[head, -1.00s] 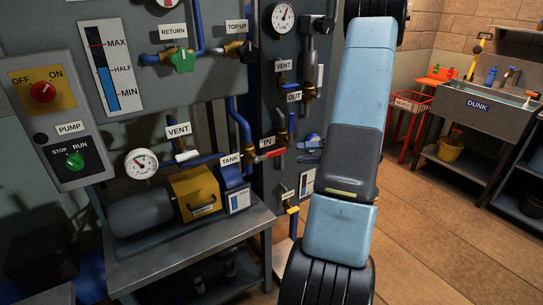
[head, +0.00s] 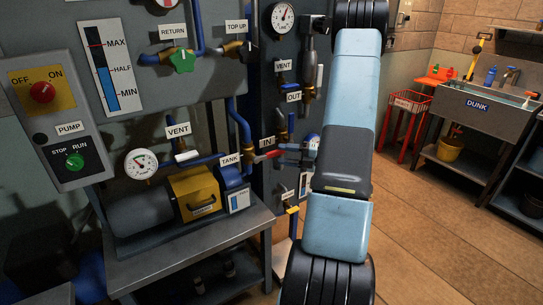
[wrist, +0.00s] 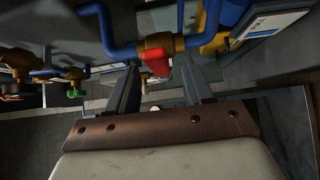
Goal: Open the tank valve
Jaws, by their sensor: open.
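The tank valve has a red lever handle (head: 268,155) on a brass body, right of the TANK label (head: 230,160) on the blue pipe. The lever points out to the right in the head view. It shows in the wrist view (wrist: 155,62) near the tips of my fingers, seemingly between them. My gripper (head: 293,149) is at the lever's outer end in the head view, partly hidden by my arm. In the wrist view my gripper (wrist: 158,75) is open, its two fingers spread either side of the red lever. I cannot tell whether they touch it.
A green RETURN valve (head: 181,61) sits on the panel above. A yellow and grey pump (head: 195,190) stands on a bench (head: 190,255) below left. VENT, IN and OUT pipes crowd the dark panel behind.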

